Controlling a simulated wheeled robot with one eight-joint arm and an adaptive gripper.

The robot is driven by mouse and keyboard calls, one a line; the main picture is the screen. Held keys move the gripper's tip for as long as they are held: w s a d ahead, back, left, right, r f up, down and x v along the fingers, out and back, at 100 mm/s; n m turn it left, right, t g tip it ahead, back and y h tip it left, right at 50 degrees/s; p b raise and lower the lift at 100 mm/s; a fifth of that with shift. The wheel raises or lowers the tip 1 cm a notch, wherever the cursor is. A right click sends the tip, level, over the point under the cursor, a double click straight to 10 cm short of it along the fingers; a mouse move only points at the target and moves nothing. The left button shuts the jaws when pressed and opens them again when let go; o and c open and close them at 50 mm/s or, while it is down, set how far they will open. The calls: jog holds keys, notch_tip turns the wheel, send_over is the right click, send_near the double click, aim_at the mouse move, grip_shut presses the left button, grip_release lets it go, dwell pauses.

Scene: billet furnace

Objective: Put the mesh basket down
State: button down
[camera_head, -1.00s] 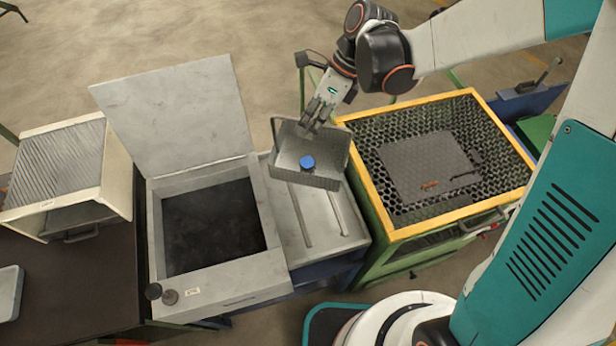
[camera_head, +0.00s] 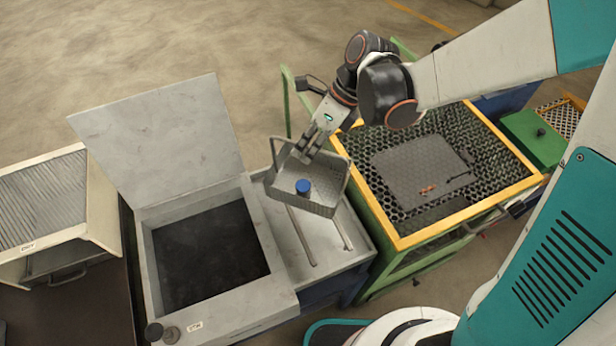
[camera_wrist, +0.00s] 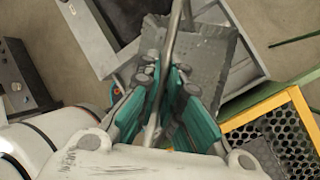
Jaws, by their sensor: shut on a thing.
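The grey mesh basket (camera_head: 318,203) hangs from my gripper (camera_head: 306,150), above the grey tray with two rails (camera_head: 312,240) in the head view. The gripper is shut on the basket's handle, and the handle bar also shows between the fingers in the wrist view (camera_wrist: 165,85). A blue round piece (camera_head: 303,187) stands inside the basket. The basket is slightly tilted. I cannot tell whether its bottom touches the rails.
Left of the tray is a grey box with a dark interior (camera_head: 210,255) and its lid (camera_head: 165,135) raised. On the right stands a yellow-rimmed mesh bin (camera_head: 465,225) on a green frame. A slatted white cabinet (camera_head: 45,205) is at far left.

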notch_tip(320, 180, down, 10)
jog(key=b, duration=0.6)
jog(key=shift+f, duration=0.15)
jog(key=c, duration=1.8)
grip_release()
jog(key=shift+o, duration=0.2)
